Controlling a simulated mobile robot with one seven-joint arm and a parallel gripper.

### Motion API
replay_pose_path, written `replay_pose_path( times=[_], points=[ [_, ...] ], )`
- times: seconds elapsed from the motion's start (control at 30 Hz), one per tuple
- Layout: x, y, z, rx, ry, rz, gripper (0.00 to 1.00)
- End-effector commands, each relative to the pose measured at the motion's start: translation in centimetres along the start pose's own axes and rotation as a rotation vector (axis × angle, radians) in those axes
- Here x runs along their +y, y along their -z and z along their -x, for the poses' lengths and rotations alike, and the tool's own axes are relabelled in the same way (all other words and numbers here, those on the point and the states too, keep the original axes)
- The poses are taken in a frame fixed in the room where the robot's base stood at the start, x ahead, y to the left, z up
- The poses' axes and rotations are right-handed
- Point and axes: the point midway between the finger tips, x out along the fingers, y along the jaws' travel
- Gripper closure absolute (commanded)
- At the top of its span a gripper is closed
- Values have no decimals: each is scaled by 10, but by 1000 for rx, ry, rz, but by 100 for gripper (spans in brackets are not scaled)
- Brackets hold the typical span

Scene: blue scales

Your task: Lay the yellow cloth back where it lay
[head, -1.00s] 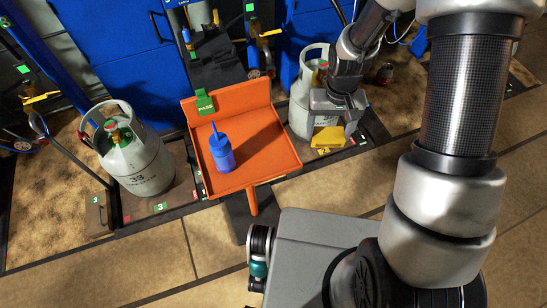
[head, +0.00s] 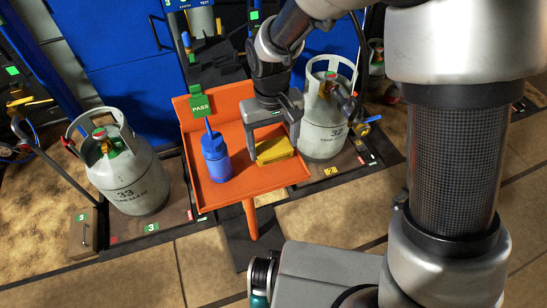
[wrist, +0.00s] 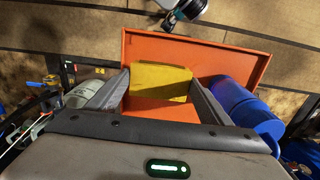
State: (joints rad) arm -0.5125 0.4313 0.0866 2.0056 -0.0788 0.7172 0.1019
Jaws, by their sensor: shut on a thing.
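The yellow cloth (head: 274,150) is a folded block between the fingers of my gripper (head: 272,146), over the right part of the orange tray (head: 240,190). My gripper is shut on it. In the wrist view the cloth (wrist: 160,82) sits between both fingers of my gripper (wrist: 158,90), with the orange tray (wrist: 215,62) behind it. I cannot tell whether the cloth touches the tray floor.
A blue bottle (head: 215,158) with a spout stands on the tray, left of my gripper. A green PASS tag (head: 201,105) is on the tray's back wall. Grey cylinders stand left (head: 125,175) and right (head: 325,120) of the tray.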

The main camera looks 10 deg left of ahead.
Motion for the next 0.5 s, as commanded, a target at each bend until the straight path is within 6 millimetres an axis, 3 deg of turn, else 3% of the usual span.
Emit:
replay_pose_path(
  times=[0.33, 0.5],
  points=[
    [0, 0, -40, -1, -1, -1, 61],
    [0, 0, -42, 1, -1, -1, 61]
  ],
)
